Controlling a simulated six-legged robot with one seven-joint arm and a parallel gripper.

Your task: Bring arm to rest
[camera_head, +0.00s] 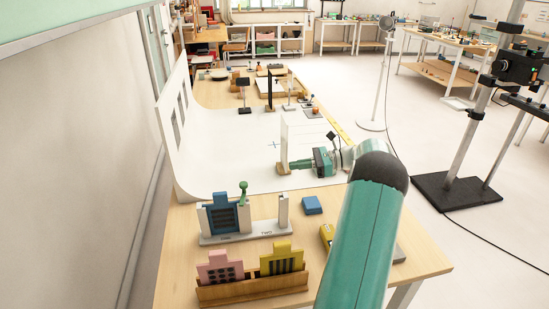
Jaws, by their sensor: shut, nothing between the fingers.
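My arm rises from the bottom right as a teal link with a dark elbow, then reaches left over the table. My gripper (294,165) is at its far end, low above the white backdrop sheet (235,178). It is shut and small in view.
A white stand (245,239) holds a blue castle-shaped piece (223,214). In front, a wooden holder (252,289) carries pink (221,268) and yellow (282,258) pieces. A blue block (312,205) lies nearby. Small props stand farther back.

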